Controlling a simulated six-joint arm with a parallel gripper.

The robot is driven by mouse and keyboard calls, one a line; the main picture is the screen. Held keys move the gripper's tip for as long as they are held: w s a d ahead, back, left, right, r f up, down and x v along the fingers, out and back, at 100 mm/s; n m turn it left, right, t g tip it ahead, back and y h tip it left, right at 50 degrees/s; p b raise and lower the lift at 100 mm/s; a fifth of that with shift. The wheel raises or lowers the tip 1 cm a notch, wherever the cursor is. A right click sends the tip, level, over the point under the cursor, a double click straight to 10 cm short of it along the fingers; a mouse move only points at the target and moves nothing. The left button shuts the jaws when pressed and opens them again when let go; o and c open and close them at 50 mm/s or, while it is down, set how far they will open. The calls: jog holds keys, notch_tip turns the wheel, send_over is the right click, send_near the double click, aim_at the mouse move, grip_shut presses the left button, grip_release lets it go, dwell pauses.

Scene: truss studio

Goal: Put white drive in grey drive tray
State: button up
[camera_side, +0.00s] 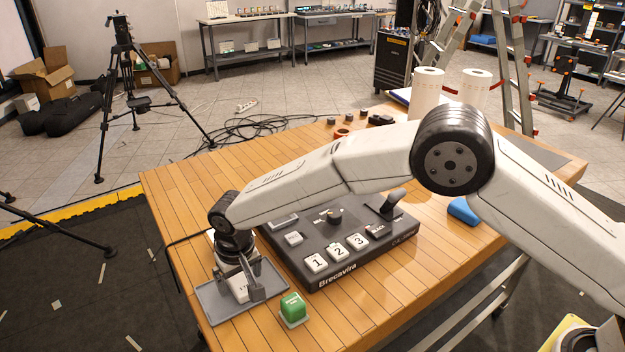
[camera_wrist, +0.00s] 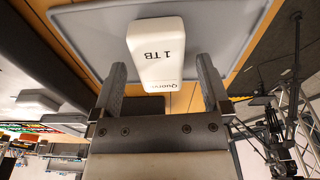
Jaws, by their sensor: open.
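The white drive (camera_wrist: 155,52), marked "1 TB", shows in the wrist view between and just beyond my open fingers, with space on both sides. In the side view the white drive (camera_side: 239,289) is partly hidden by the fingers and stands within the outline of the grey drive tray (camera_side: 212,307). The tray (camera_wrist: 85,32) also shows behind the drive in the wrist view. My gripper (camera_side: 243,291) points down over the tray and is open; in the wrist view its fingertips (camera_wrist: 162,66) flank the drive's lower part. Whether the drive's base touches the tray is hard to see.
A black control panel (camera_side: 335,270) with numbered white buttons lies right behind the tray. A green block (camera_side: 293,307) sits right of the tray, near the table's front. A blue object (camera_side: 462,210) and white rolls (camera_side: 427,95) are farther right. The wooden table (camera_side: 430,270) is clear at front right.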

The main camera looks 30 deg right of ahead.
aim_at(247, 283)
jog(key=shift+r, duration=0.1)
notch_tip(247, 283, up, 12)
jog(key=s, duration=0.1)
jog(key=shift+s, duration=0.25)
dwell(0.4)
jog(key=shift+d, duration=0.15)
dwell(0.3)
jog(key=s+d+f, duration=0.1)
jog(key=s+d, duration=0.2)
jog(key=d, duration=0.6)
jog(key=s+d, duration=0.2)
jog(key=d, duration=0.7)
jog(key=s+d+f+t, duration=0.1)
jog(key=s+d+f, duration=0.2)
jog(key=s+d, duration=0.9)
jog(key=s, duration=0.4)
jog(key=shift+d+f+m, duration=0.35)
jog(key=shift+f+m, duration=0.05)
